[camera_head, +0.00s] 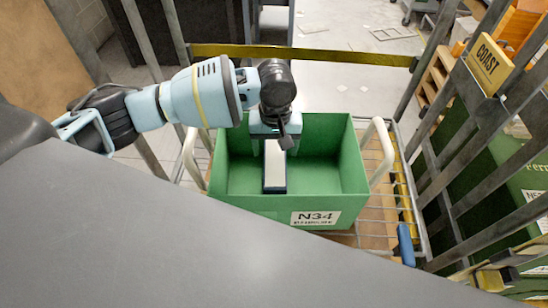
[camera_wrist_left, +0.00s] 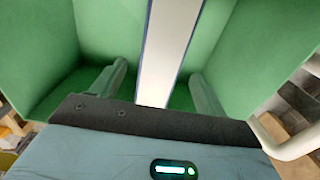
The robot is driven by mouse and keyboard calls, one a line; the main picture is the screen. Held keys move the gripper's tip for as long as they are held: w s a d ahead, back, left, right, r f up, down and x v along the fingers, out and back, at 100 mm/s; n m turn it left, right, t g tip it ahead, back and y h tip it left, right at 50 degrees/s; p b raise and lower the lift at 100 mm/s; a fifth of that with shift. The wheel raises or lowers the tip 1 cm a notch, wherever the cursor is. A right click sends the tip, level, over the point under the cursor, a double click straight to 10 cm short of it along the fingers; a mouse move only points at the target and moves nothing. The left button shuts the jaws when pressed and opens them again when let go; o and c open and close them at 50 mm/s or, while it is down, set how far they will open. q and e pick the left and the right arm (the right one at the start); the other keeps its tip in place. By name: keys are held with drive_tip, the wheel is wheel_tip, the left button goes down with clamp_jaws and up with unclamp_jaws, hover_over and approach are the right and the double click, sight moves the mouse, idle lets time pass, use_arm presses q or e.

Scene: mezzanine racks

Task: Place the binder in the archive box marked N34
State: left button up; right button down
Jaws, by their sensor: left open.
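The green archive box (camera_head: 240,204) shows a white N34 label (camera_head: 316,218) on its near wall. The binder (camera_head: 275,168), a narrow white strip with dark blue edges, is inside the box, near the middle, with free floor on both sides. It also shows in the left wrist view (camera_wrist_left: 172,45). My left gripper (camera_head: 274,139) points down into the box over the binder's far part. In the left wrist view its two fingers stand apart, one on each side of the binder, with visible gaps. The gripper hides part of the binder. My right gripper is out of view.
The box stands on a wire-sided cart (camera_head: 372,215) with pale handles at both sides. A yellow rail (camera_head: 310,54) crosses behind it.

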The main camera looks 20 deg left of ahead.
use_arm(q)
wheel_tip(320, 180, up, 6)
drive_tip(key=shift+r+p, duration=0.2)
drive_tip(key=shift+p, duration=0.1)
drive_tip(key=shift+f, duration=0.1)
